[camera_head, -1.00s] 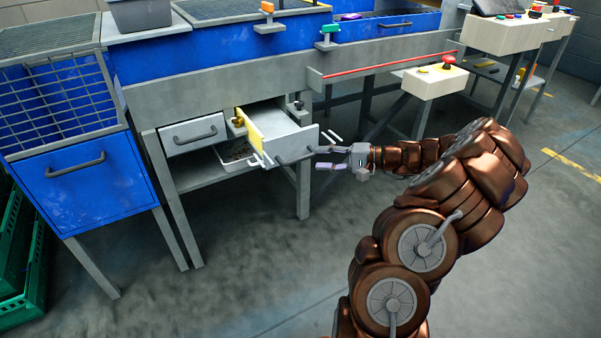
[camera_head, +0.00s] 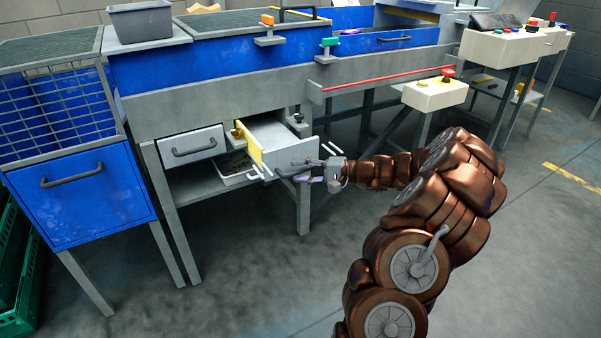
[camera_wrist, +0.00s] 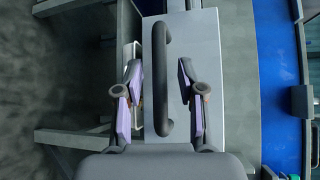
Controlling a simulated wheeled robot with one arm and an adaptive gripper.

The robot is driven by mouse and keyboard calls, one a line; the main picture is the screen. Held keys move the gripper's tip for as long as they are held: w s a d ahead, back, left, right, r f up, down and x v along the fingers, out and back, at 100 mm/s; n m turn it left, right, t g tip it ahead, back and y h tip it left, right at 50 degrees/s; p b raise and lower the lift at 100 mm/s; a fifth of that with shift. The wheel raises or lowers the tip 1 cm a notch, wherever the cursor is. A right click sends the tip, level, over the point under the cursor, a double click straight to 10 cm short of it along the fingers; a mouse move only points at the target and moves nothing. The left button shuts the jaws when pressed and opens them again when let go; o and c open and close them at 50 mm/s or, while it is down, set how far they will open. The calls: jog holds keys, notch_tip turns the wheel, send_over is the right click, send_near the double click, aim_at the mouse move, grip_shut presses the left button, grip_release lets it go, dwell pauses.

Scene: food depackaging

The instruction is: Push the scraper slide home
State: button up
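The slide I take for the scraper slide is a grey drawer-like box (camera_head: 285,157), standing pulled out from under the grey bench. It has a yellow plate (camera_head: 249,145) along its left side and a dark bar handle (camera_head: 294,171) on its front. In the wrist view its pale front panel (camera_wrist: 205,60) and the handle (camera_wrist: 161,75) show close up. My gripper (camera_head: 310,174) is at the slide's front. In the wrist view my gripper (camera_wrist: 162,95) is open, with one finger on each side of the handle and visible gaps between. Contact with the front panel cannot be told.
A closed grey drawer (camera_head: 192,146) sits left of the slide. A white tray (camera_head: 236,169) stands on the shelf below. A bench leg (camera_head: 304,205) is close beneath the slide. A white control box (camera_head: 435,95) with a red button is to the right. The floor in front is open.

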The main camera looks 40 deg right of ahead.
grip_shut()
dwell(0.5)
jog(key=shift+a, duration=0.15)
jog(key=shift+w, duration=0.15)
